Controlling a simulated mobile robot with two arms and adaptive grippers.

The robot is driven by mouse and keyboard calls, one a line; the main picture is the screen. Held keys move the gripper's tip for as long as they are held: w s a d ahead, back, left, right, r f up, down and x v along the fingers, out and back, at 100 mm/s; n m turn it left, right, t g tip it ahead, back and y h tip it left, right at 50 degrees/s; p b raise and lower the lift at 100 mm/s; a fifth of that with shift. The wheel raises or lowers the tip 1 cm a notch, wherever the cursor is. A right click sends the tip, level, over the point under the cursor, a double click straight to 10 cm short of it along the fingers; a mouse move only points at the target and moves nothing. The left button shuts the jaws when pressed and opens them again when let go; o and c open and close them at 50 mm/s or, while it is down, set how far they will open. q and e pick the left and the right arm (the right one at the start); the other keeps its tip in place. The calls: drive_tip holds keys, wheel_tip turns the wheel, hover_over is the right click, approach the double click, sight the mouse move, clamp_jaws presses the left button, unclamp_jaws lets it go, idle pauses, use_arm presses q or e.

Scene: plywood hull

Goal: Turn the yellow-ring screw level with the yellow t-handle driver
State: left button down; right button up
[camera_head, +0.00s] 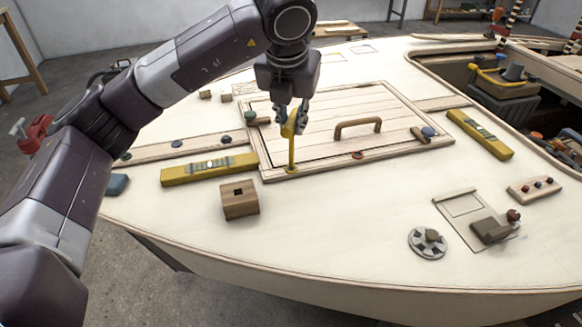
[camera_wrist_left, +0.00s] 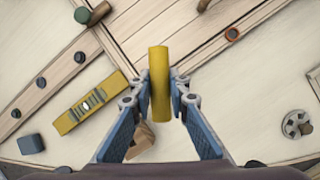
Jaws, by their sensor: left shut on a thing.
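My left gripper (camera_head: 293,121) is shut on the yellow t-handle driver (camera_head: 291,152), over the near left part of the wooden hatch. The driver's shaft points down and looks upright. Its tip meets the yellow-ring screw (camera_head: 291,169) at the hatch's front edge; I cannot tell how far it is seated. In the left wrist view the driver's yellow handle (camera_wrist_left: 159,85) sits between the blue fingers and hides the screw. A yellow level (camera_head: 209,169) lies left of the hatch, and it also shows in the left wrist view (camera_wrist_left: 88,103). My right gripper is not in view.
A wooden block with a square hole (camera_head: 239,199) stands just in front and left of the driver. A red-ring screw (camera_head: 357,155) and a raised handle (camera_head: 358,128) are on the hatch. A second yellow level (camera_head: 480,134) lies right.

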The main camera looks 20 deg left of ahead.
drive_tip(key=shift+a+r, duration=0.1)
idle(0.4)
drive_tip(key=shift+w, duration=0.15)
use_arm(q)
drive_tip(key=shift+f+m, duration=0.1)
drive_tip(key=shift+m, duration=0.4)
drive_tip(key=shift+m+h+b, duration=0.35)
drive_tip(key=shift+m+h, duration=0.05)
drive_tip(key=shift+m, duration=0.2)
drive_tip(key=shift+m+h, duration=0.4)
drive_tip(key=shift+m, duration=0.9)
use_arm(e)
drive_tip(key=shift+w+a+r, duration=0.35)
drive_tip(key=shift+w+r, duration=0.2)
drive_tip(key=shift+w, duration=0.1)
